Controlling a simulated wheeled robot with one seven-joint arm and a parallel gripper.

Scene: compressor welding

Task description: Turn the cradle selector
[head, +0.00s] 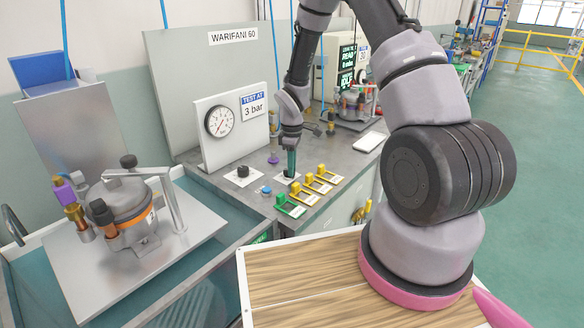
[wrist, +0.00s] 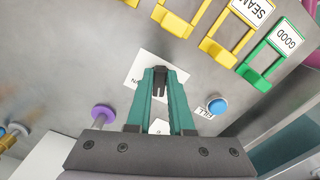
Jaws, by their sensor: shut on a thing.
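The cradle selector is a small black knob (wrist: 159,90) on a white label plate (wrist: 143,76) on the grey bench top. My gripper (wrist: 160,76), with teal fingers, points down at the plate and is shut on the knob, one finger on each side. In the head view my gripper (head: 290,173) stands over the same white plate (head: 281,178); the fingers hide most of the knob there. Only part of the plate's lettering shows in the wrist view, so which way the knob points is hard to tell.
A blue button (wrist: 217,105) sits close to the fingers, and a purple-topped post (wrist: 103,114) stands on the other side. Yellow brackets (head: 317,184) and a green bracket (head: 292,206) line the bench front. Another black knob (head: 243,171), a gauge panel (head: 232,130) and a compressor (head: 123,208) are left.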

